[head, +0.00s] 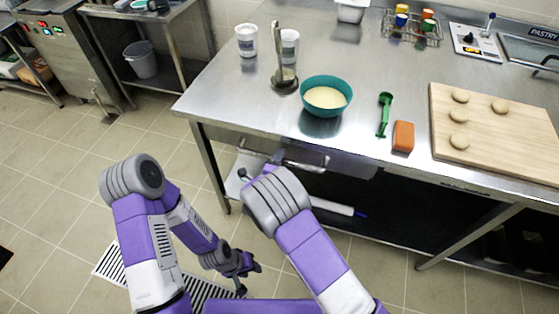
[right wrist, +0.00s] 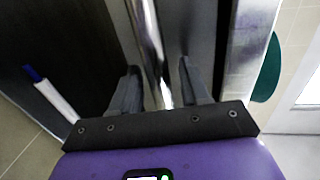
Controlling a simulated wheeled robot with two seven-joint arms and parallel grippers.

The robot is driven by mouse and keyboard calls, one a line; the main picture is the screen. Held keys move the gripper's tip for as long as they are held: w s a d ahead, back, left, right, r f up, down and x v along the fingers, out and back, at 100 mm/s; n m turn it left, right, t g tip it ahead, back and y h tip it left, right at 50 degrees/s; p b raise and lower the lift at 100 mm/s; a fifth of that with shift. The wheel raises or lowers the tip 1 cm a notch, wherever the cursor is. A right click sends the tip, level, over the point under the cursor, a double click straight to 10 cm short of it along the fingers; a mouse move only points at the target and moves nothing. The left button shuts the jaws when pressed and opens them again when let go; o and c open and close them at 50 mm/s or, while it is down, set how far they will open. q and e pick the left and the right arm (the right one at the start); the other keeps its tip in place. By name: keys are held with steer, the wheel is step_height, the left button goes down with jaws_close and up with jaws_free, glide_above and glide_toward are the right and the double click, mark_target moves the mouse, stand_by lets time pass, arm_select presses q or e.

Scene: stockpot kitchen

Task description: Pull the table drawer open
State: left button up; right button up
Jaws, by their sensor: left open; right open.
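The table drawer (head: 345,163) is under the front edge of the steel table, its front close below the tabletop. Its metal bar handle (head: 308,165) runs along the front and also shows in the right wrist view (right wrist: 148,35). My right gripper (right wrist: 158,67) is open, with one finger on each side of the handle bar. I cannot tell whether the fingers touch the bar. In the head view my right wrist hides most of that gripper. My left gripper (head: 249,278) is open and empty, low over the floor, away from the drawer.
On the tabletop (head: 230,95) are a teal bowl (head: 324,111), a green scoop (head: 384,115), an orange block (head: 403,136) and a wooden board (head: 485,153) with dough pieces. Below is an open lower shelf (head: 400,210). The floor in front is clear except for a drain grate (head: 108,262).

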jaws_close()
steer(key=shift+s, duration=0.1)
